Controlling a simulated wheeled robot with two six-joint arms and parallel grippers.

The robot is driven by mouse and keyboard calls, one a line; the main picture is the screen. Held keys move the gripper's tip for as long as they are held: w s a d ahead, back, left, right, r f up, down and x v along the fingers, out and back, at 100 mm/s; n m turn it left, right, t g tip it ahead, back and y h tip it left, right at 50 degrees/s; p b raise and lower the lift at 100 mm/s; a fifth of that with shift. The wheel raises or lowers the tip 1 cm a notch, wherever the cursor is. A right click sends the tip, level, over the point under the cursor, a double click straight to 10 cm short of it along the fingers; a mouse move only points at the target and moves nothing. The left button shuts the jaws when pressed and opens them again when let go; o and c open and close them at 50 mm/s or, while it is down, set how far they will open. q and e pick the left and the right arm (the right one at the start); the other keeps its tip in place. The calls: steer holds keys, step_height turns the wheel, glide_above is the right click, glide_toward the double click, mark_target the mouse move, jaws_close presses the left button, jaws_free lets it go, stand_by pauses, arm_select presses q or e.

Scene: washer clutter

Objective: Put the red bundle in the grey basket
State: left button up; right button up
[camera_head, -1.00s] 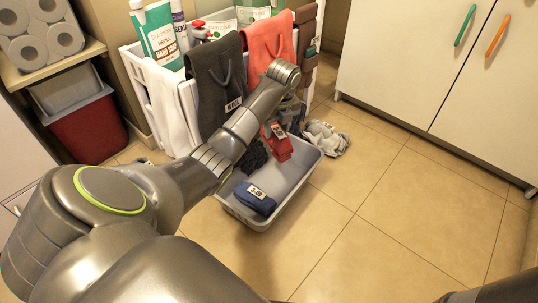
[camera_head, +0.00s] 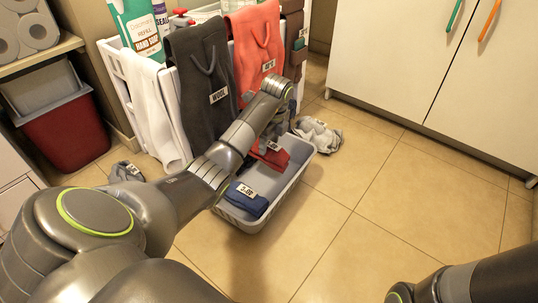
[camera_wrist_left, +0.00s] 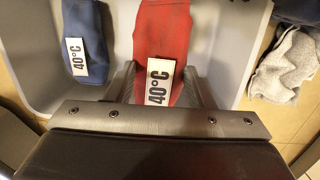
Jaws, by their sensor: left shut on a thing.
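The red bundle (camera_head: 271,155), with a white 40°C tag, is inside the outline of the grey basket (camera_head: 288,183) on the floor. In the left wrist view the red bundle (camera_wrist_left: 165,32) lies between my left gripper's fingers (camera_wrist_left: 160,88), which are shut on it. The grey basket (camera_wrist_left: 225,38) shows beneath and around it; I cannot tell whether the bundle touches its bottom. In the head view my left gripper (camera_head: 268,140) is partly hidden by its own wrist. My right arm shows at bottom right, its gripper out of view.
A blue bundle (camera_head: 246,198) lies in the basket's near end. A grey cloth (camera_head: 318,136) lies on the floor beyond the basket. A white rack with hanging dark (camera_head: 197,85) and coral (camera_head: 257,45) towels stands behind. The tiled floor to the right is clear.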

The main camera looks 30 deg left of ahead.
mark_target(270, 144)
arm_select(q)
step_height(270, 144, down, 4)
steer(key=b, duration=0.2)
steer(key=shift+r+b, duration=0.15)
steer(key=shift+b, duration=0.25)
steer(key=shift+r, duration=0.1)
steer(key=shift+f, duration=0.6)
steer(key=o, duration=1.3)
steer(key=shift+r, duration=0.1)
